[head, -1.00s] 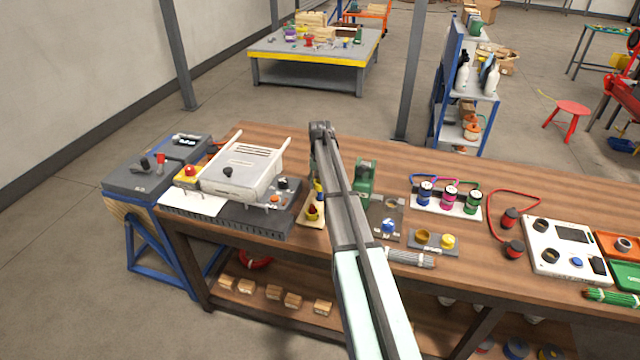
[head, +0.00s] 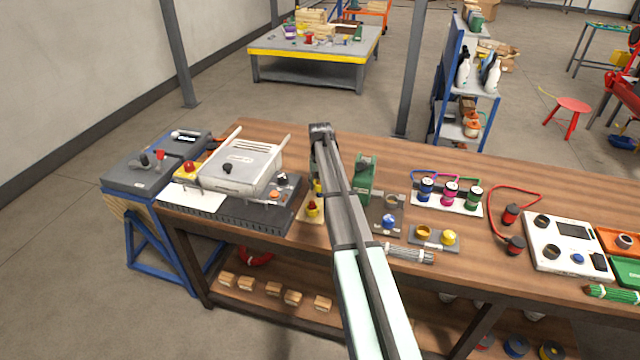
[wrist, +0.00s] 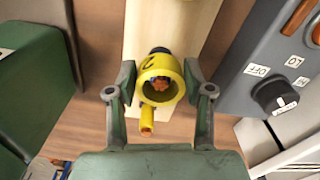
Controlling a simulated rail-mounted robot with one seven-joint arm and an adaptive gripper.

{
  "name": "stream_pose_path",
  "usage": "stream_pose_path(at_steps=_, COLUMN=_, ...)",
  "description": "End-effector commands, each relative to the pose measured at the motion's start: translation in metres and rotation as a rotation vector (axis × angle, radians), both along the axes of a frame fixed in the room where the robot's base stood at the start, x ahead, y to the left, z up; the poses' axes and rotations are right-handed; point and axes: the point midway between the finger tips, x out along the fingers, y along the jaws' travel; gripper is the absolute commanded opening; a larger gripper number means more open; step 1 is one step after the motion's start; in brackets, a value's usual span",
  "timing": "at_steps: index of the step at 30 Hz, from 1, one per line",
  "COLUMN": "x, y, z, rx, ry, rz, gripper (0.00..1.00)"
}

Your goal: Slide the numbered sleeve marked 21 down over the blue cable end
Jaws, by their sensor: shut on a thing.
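My gripper (wrist: 160,82) is shut on the yellow numbered sleeve (wrist: 147,68) in the wrist view, one finger on each side. A dark digit that looks like a 2 shows on its upper left; the rest of the mark is out of sight. Copper-coloured strands show inside the sleeve's opening, so a cable end appears to be within the ring. No blue is clear there, and I cannot tell how far down the sleeve sits. A thin yellow piece with a copper tip (wrist: 147,118) stands just below the sleeve. In the head view my arm mostly hides the gripper.
A pale wooden board (wrist: 205,20) lies under the sleeve. A grey control box (wrist: 262,70) with a black knob is close on the right, and a green body (wrist: 35,90) on the left. The head view shows a white-lidded machine (head: 240,165) to the left.

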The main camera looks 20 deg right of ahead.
Motion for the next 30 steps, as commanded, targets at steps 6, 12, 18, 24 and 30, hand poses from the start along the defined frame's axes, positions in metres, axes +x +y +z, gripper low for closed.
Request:
stream_pose_path(at_steps=6, x=0.000, y=0.000, z=-0.007, rx=0.000, ry=0.000, rz=0.000, gripper=0.29)
stream_pose_path(at_steps=12, x=0.000, y=0.000, z=-0.012, rx=0.000, ry=-0.001, rz=0.000, gripper=0.29)
stream_pose_path(at_steps=18, x=0.000, y=0.000, z=-0.017, rx=0.000, ry=-0.001, rz=0.000, gripper=0.29)
stream_pose_path(at_steps=24, x=0.000, y=0.000, z=-0.023, rx=0.000, ry=-0.001, rz=0.000, gripper=0.29)
stream_pose_path(at_steps=30, x=0.000, y=0.000, z=-0.025, rx=0.000, ry=-0.001, rz=0.000, gripper=0.29)
